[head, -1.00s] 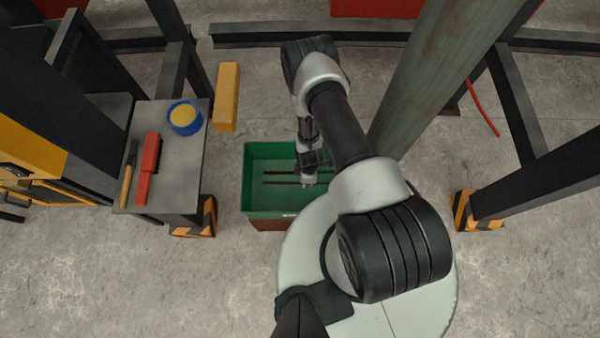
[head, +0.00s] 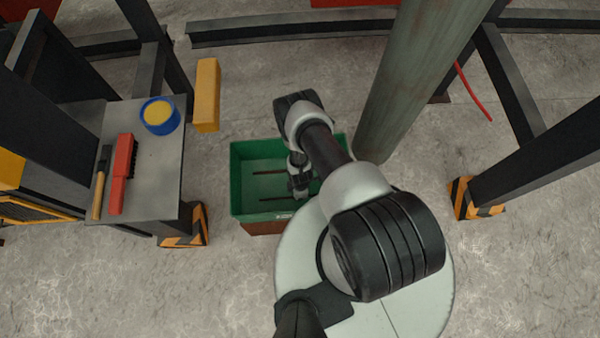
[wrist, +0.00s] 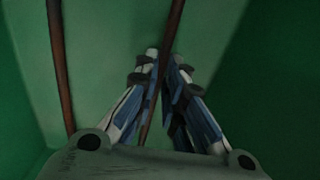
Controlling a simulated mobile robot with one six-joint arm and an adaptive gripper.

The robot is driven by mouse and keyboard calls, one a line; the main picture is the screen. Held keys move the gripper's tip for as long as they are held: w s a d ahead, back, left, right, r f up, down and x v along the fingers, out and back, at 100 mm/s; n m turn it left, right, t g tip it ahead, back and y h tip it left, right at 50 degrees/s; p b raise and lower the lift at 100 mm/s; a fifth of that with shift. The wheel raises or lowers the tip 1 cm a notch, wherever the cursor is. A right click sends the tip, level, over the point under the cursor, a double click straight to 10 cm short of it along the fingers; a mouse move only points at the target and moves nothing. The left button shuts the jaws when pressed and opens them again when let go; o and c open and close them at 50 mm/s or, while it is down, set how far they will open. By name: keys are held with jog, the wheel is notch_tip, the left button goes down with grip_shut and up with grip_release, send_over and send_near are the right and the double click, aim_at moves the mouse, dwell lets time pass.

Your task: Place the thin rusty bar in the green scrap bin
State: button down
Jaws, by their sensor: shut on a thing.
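The green scrap bin (head: 246,213) stands on the floor left of my base, with its top open. Two thin rusty bars show inside it. In the wrist view, my gripper (wrist: 163,70) is shut on one thin rusty bar (wrist: 174,25), which runs lengthwise between the fingertips. The other rusty bar (wrist: 58,60) lies apart to the left, near the bin wall. In the head view my gripper (head: 300,192) reaches down into the bin, partly hidden by my arm. Whether the held bar touches the bin floor, I cannot tell.
A grey table (head: 158,185) at left holds a blue tin (head: 160,116), a red brush (head: 122,172) and a hammer-like tool (head: 101,183). A greenish column (head: 415,80) rises close right of my arm.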

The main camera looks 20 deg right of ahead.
notch_tip(320, 180, down, 3)
jog(key=shift+r+b, duration=0.2)
jog(key=shift+b, duration=0.2)
jog(key=c, duration=1.7)
grip_release()
jog(key=shift+f, duration=0.1)
